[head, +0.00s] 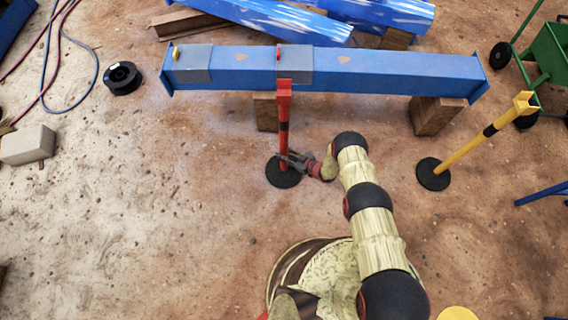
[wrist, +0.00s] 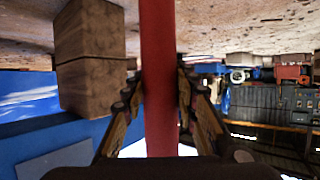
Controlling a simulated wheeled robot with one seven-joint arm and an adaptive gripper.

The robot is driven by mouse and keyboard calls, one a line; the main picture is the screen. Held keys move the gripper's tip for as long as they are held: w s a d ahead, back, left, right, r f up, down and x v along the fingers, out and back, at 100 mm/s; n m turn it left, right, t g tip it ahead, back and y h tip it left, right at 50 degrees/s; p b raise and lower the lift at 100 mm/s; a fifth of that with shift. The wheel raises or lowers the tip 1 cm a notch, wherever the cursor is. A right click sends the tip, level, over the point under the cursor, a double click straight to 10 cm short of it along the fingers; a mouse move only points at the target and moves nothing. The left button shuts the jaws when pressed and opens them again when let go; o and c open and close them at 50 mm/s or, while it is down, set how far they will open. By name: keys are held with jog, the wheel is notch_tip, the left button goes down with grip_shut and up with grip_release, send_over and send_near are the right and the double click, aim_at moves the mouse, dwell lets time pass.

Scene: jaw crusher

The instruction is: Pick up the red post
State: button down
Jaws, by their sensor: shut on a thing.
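The red post (head: 284,108) stands upright on a round black base (head: 283,172) on the floor, in front of the long blue beam. It has a black band partway down and a squared red top. My gripper (head: 286,158) reaches it from the right, low on the post and a little above the base. In the wrist view the red post (wrist: 159,75) runs between the two fingers, and my gripper (wrist: 159,92) is shut on it from both sides. Whether the base is clear of the floor cannot be told.
The blue beam (head: 375,80) lies behind on wooden blocks (head: 436,115). A yellow post (head: 470,145) stands on the right, near a green cart (head: 552,55). A black spool (head: 123,78) and a concrete block (head: 27,145) lie left. The floor at front left is clear.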

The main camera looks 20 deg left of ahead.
jog(key=shift+w+r, duration=0.15)
